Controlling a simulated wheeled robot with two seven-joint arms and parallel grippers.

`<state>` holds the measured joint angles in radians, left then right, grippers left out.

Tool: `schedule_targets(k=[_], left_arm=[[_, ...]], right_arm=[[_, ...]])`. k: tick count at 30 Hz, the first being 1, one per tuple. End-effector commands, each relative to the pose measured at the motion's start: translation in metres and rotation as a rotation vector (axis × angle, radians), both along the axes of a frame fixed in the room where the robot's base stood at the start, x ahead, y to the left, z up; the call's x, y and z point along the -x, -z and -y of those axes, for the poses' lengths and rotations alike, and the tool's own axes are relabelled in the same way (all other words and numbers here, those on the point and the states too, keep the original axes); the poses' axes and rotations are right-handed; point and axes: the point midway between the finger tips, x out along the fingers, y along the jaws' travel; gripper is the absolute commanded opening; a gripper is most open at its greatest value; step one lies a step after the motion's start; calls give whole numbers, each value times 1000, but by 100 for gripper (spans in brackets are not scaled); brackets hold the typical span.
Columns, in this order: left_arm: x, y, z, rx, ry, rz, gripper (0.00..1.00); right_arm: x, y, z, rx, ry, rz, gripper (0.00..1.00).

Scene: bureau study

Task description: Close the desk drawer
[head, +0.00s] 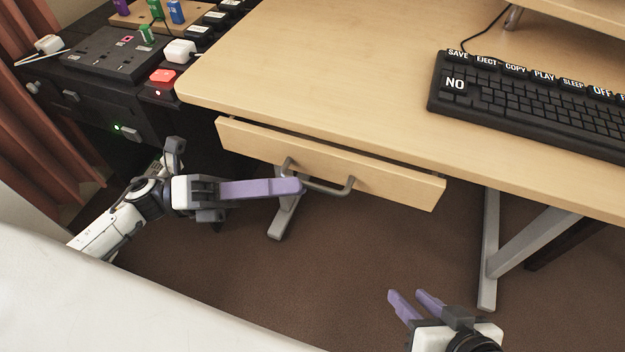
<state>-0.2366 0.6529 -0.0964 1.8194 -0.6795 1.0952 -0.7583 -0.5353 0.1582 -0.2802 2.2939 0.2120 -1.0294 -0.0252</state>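The desk drawer (400,186) has a pale wood front and sits under the desk top (310,75). Its front stands out from beneath the desk edge, with a dark gap above it, so it is partly open. A grey metal handle (330,187) is on its front. My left gripper (300,187) has its purple fingers pointing right, with the tips over or beside the left end of the handle. The fingers overlap from this angle, and I cannot tell whether they touch the handle. My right gripper (411,293) is lower right, away from the drawer, with its two fingers apart and empty.
A black keyboard (530,105) lies on the desk at right. A dark cabinet with switches and sockets (110,55) stands at left, beside a brown curtain (30,130). Grey desk legs (489,250) stand at right. The brown carpet (330,270) in front is clear.

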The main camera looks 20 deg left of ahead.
Motion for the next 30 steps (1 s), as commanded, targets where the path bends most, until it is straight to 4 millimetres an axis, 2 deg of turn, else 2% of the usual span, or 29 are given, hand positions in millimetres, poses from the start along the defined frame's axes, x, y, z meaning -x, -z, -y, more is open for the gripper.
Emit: schedule_targets(k=[3, 9, 19, 22, 30], left_arm=[[-6, -5, 20, 2, 1, 3, 16], [-12, -8, 39, 0, 0, 0, 16], [-13, -9, 43, -1, -2, -2, 16], [-13, -9, 43, -1, -2, -2, 0], [-13, -9, 43, -1, -1, -3, 0]], right_arm=[[-1, 0, -1, -6, 1, 4, 35], [-1, -1, -2, -12, 1, 9, 35], [-2, -7, -3, -18, 1, 19, 35], [-2, -6, -3, -18, 1, 19, 35], [-1, -4, -3, -15, 1, 13, 35]])
